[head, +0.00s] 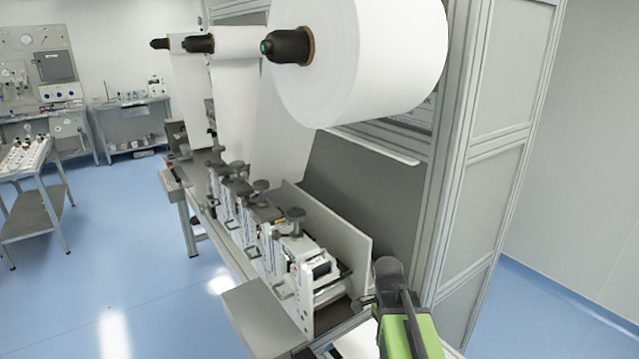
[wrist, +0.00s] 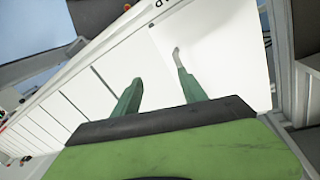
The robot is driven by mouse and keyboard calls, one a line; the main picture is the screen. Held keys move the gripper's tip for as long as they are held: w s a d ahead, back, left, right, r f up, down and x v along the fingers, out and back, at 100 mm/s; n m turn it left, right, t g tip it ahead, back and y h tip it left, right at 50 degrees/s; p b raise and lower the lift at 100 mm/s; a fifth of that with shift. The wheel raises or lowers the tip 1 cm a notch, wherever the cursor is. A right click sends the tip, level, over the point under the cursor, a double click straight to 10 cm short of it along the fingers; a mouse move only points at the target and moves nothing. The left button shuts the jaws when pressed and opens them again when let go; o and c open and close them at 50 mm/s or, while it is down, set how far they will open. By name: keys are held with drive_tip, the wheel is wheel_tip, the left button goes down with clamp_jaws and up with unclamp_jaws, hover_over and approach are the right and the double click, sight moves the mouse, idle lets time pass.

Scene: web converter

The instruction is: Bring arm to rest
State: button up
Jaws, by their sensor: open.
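My gripper (wrist: 157,66) shows in the wrist view as two green fingers standing apart. It is open, with nothing held between the fingers. Beyond them is a white surface with dark seam lines; I cannot tell how far away it is. In the head view my green and dark grey arm (head: 408,325) reaches in from the bottom edge, right of the middle. It is close to the near end of the converter machine. The fingertips cannot be made out clearly there.
A large white roll (head: 362,60) hangs on the machine above my arm. A row of metal units with knobs (head: 300,262) lies left of the arm, backed by an upright plate (head: 335,235). A grey frame (head: 462,170) stands behind.

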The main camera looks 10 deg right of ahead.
drive_tip(key=a+n, duration=0.4)
drive_tip(key=a+f+n+t, duration=0.1)
drive_tip(key=a+n, duration=0.1)
drive_tip(key=a, duration=0.1)
drive_tip(key=shift+w+f, duration=0.1)
drive_tip(key=shift+w, duration=0.05)
drive_tip(key=n, duration=0.3)
drive_tip(key=a+n, duration=0.1)
drive_tip(key=shift+w+n+t+y, duration=0.25)
drive_tip(key=shift+n+t+y, duration=0.05)
drive_tip(key=shift+n, duration=0.1)
drive_tip(key=n, duration=0.2)
drive_tip(key=w+n, duration=0.1)
drive_tip(key=shift+a+n+t, duration=0.15)
drive_tip(key=shift+n+t, duration=0.15)
drive_tip(key=shift+n, duration=0.1)
drive_tip(key=shift+a+n, duration=0.1)
drive_tip(key=shift+n, duration=0.5)
